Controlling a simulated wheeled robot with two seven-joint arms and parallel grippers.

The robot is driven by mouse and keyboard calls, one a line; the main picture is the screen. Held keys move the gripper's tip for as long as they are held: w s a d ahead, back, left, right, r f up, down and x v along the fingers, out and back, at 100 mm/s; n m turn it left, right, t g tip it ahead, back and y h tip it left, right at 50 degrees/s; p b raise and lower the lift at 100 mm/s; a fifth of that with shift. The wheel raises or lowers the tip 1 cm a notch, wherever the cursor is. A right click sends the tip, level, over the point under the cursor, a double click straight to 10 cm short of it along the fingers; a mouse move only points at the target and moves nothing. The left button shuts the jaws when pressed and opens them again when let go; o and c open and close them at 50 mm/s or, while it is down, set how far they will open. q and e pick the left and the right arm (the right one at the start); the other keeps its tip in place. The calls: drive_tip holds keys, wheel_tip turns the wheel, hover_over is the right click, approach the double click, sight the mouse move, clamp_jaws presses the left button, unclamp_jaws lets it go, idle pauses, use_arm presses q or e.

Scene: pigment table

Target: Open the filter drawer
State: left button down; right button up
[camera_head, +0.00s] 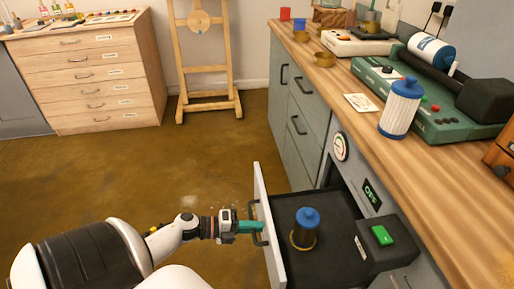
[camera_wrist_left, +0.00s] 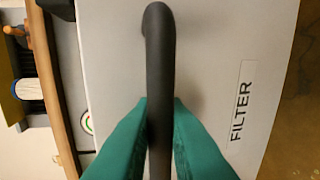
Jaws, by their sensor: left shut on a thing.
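The filter drawer (camera_head: 340,203) is pulled out from the grey cabinet below the counter. Its light front panel (camera_head: 266,215) stands well apart from the cabinet, and its dark tray shows. My left gripper (camera_head: 252,227) is shut on the drawer's dark handle. In the left wrist view its green fingers (camera_wrist_left: 160,125) sit on both sides of the black handle (camera_wrist_left: 158,70). A label reading FILTER (camera_wrist_left: 241,105) is on the panel. A dark filter with a blue cap (camera_head: 306,225) stands upright in the drawer. My right gripper is not in view.
A white filter with a blue cap (camera_head: 400,108) stands on the wooden counter (camera_head: 335,90) beside a green machine (camera_head: 440,115). A box with a green switch (camera_head: 382,236) is right of the drawer, near an OFF display (camera_head: 372,195). The floor at left is clear.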

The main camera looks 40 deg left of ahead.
use_arm(q)
drive_tip(key=c, duration=1.8)
unclamp_jaws()
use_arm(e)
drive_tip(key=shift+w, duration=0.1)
use_arm(q)
drive_tip(key=v, duration=1.2)
drive_tip(key=shift+f, duration=0.1)
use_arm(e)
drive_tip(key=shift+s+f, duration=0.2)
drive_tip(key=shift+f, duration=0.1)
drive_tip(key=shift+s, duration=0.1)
